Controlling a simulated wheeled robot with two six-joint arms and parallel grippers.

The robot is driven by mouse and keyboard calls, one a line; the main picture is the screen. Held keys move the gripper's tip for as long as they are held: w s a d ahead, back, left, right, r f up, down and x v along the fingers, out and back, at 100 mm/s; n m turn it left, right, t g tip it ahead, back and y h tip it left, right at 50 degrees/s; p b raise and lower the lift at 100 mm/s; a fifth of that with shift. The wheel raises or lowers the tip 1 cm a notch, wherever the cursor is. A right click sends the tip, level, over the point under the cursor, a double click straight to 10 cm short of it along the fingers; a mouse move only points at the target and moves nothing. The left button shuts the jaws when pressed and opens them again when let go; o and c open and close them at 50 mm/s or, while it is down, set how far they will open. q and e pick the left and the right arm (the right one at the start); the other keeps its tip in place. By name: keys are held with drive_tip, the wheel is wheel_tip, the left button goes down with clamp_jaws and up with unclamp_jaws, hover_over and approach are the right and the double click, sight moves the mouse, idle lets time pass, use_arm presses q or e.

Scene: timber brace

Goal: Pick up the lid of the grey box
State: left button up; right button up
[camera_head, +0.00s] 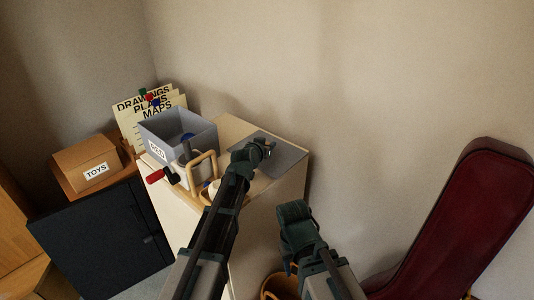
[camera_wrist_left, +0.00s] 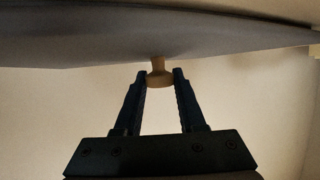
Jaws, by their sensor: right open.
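The grey lid (camera_head: 288,155) is a flat panel that lies on the right part of the pale cabinet top in the head view. It fills the top of the left wrist view (camera_wrist_left: 80,40), with a small tan knob (camera_wrist_left: 159,78) standing out from it. My left gripper (camera_head: 266,147) is at the lid. In the left wrist view its fingertips (camera_wrist_left: 159,74) flank the knob with hardly any gap; I cannot tell whether they press on it. The grey box (camera_head: 200,137) stands open to the left, with things inside. My right gripper (camera_head: 293,215) is open, lower and in front of the cabinet.
A wooden carrier (camera_head: 205,168) and a red-handled tool (camera_head: 156,176) are close to the left arm. A cardboard TOYS box (camera_head: 88,165) and paper folders (camera_head: 128,112) stand left. A dark red case (camera_head: 465,220) leans at right. A yellow-orange container (camera_head: 276,287) is below.

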use_arm(q)
clamp_jaws()
wheel_tip(320, 180, up, 10)
drive_tip(key=p, duration=1)
